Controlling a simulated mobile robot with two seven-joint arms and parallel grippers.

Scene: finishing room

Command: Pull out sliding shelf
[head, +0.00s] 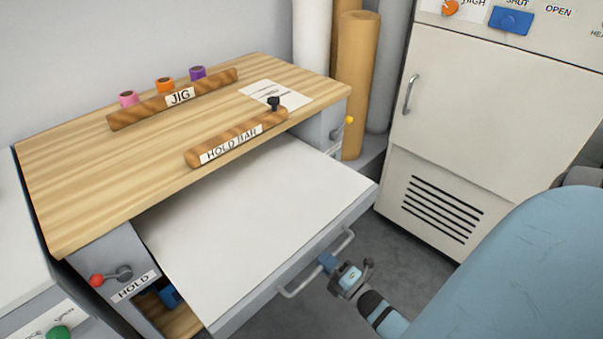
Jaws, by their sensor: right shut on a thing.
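The sliding shelf (255,215) is a flat white panel with a grey front edge. It sticks out from under the wooden bench top (150,160), toward the lower right. A grey bar handle (300,287) runs along its front edge. My right gripper (329,262) is shut on the handle, near its middle; the fingertips are partly hidden by the gripper body. My left gripper is not in the head view.
A wooden hold bar (235,140) lies on the bench edge above the shelf. A red-knobbed lever (110,277) is at the bench's left front. A white cabinet (490,110) stands at the right. Grey floor (385,245) lies between shelf and cabinet.

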